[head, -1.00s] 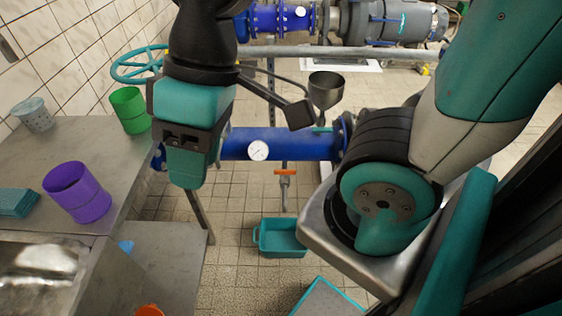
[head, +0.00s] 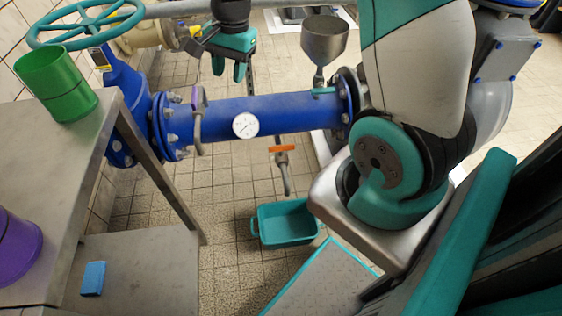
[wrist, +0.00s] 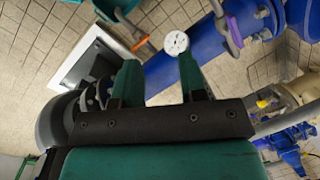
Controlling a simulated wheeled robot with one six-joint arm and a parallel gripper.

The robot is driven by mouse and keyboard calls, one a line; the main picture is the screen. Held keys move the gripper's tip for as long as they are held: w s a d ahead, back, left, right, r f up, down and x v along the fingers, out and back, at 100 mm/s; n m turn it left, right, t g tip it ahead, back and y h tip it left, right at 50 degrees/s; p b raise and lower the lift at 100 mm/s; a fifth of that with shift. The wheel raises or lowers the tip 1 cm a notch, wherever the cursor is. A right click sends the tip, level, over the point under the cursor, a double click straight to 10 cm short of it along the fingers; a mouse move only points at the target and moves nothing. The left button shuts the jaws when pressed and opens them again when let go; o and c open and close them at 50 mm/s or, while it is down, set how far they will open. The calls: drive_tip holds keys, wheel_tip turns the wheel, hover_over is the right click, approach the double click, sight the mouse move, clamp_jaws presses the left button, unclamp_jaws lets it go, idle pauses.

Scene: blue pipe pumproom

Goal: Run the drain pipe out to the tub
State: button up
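A blue pipe (head: 285,114) with a white gauge (head: 245,125) runs across the head view. Under it hangs a grey drain spout (head: 286,180) with an orange handle (head: 282,149), which lies crosswise. The teal tub (head: 287,222) stands on the floor below the spout. A purple handle (head: 198,98) sits on a grey fitting near the pipe's left flange. My gripper (head: 229,68) is above and behind the pipe, open and empty. In the wrist view its fingers (wrist: 159,80) are apart, with the gauge (wrist: 176,42) and orange handle (wrist: 140,43) beyond them.
A steel table (head: 60,165) at left holds a green cup (head: 57,84) and a purple cup (head: 15,245); a blue sponge (head: 93,278) lies on its lower shelf. A teal handwheel (head: 88,22) and a funnel (head: 324,42) flank the pipe. Tiled floor is free left of the tub.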

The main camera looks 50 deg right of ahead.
drive_tip(key=w+d+f+m+h+b, duration=0.1)
drive_tip(key=d+f+m+b, duration=0.1)
drive_tip(key=d+f+m, duration=0.35)
drive_tip(key=w+d+f+m+b, duration=0.1)
drive_tip(key=d+f+m+b, duration=0.15)
drive_tip(key=d+f, duration=0.55)
drive_tip(key=m+g+b, duration=0.1)
drive_tip(key=m+b, duration=0.1)
drive_tip(key=m, duration=0.2)
approach(282, 146)
drive_tip(key=shift+h, duration=0.4)
drive_tip(key=f+b, duration=0.1)
drive_tip(key=f, duration=0.2)
drive_tip(key=f+b, duration=0.3)
drive_tip(key=f, duration=0.2)
drive_tip(key=shift+w+a+f, duration=0.1)
drive_tip(key=shift+a+f, duration=0.2)
drive_tip(key=shift+f, duration=0.75)
clamp_jaws()
